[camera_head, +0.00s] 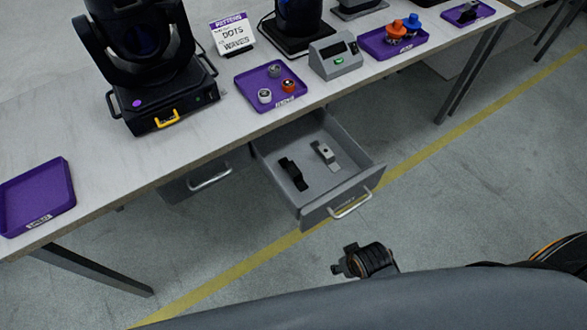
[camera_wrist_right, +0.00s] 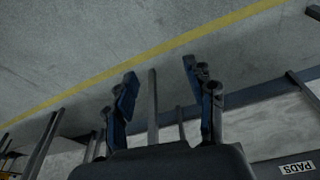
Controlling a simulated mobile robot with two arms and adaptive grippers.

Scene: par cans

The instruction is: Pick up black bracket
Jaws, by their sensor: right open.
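The black bracket (camera_head: 293,174) lies in the open grey drawer (camera_head: 343,187) under the table, toward the drawer's left side. A light grey bracket (camera_head: 325,155) with a dark part lies to its right in the same drawer. My right gripper (camera_wrist_right: 160,75) shows in the right wrist view with its two fingers apart and nothing between them. Beyond the fingers are floor and table legs; the black bracket is not visible in that view. In the head view a dark part of my arm shows below the drawer, apart from it. My left gripper is not in view.
The white table (camera_head: 222,117) runs above the drawer. It holds a black moving-head light (camera_head: 150,95), a purple tray (camera_head: 245,93) with small round parts, an empty purple tray (camera_head: 36,197) and a grey device (camera_head: 336,62). The floor before the drawer is clear.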

